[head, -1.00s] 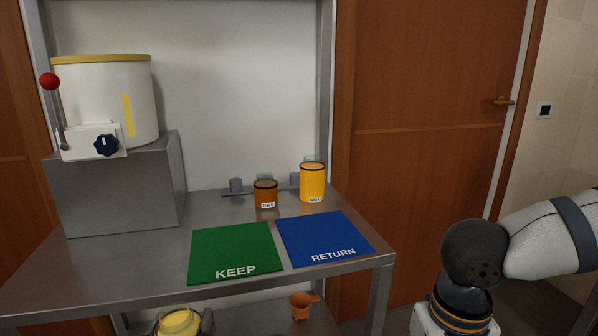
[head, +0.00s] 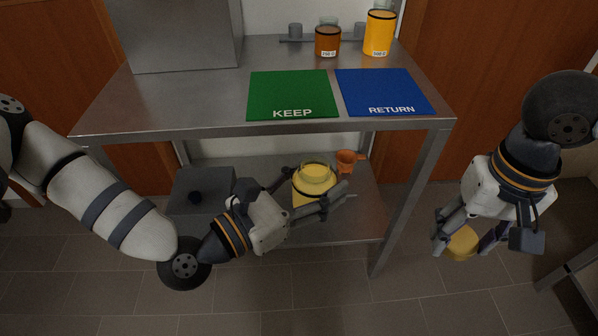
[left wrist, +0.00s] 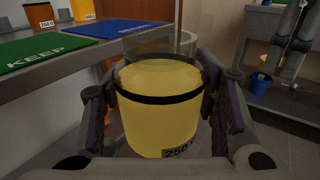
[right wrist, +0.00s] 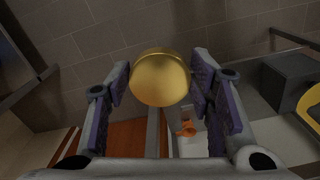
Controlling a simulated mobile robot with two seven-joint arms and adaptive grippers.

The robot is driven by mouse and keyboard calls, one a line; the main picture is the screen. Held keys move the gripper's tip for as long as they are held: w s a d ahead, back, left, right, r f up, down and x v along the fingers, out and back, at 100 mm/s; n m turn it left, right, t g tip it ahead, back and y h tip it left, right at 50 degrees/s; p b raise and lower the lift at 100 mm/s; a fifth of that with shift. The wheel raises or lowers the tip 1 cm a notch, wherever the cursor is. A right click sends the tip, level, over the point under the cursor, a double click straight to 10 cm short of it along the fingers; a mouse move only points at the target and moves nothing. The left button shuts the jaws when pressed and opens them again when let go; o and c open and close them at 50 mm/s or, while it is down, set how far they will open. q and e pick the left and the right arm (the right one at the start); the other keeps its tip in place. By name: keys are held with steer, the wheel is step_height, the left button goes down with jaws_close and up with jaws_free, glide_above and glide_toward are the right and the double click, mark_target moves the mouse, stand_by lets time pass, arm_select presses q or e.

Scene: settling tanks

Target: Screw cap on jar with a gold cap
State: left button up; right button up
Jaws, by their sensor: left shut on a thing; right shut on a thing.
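My left gripper (head: 318,198) is shut on an upright jar (head: 314,190) with yellow contents, a dark band and a clear glass neck. In the left wrist view the jar (left wrist: 163,112) sits between the fingers, its top without a cap and its label, reading 250, partly cut off. My right gripper (head: 466,243) is shut on a round gold cap (head: 461,243). In the right wrist view the cap (right wrist: 160,78) sits between the fingertips. Cap and jar are well apart, the cap to the right and lower in the head view.
The steel table (head: 200,95) carries a green KEEP mat (head: 292,92), a blue RETURN mat (head: 385,90), a brown jar (head: 327,40) and an orange-yellow jar (head: 378,32). An orange scoop (head: 348,160) and grey box (head: 202,190) are on the lower shelf (head: 350,225). Open floor lies in front.

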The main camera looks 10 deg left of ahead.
steer(key=shift+m, duration=0.3)
steer(key=w+a+r, duration=0.4)
steer(key=shift+w+a, duration=0.2)
step_height(320, 180, up, 10)
glide_above(313, 171)
steer(key=shift+m, duration=0.3)
steer(key=shift+f, duration=0.1)
steer(key=shift+f, duration=1.95)
steer(key=shift+f, duration=0.9)
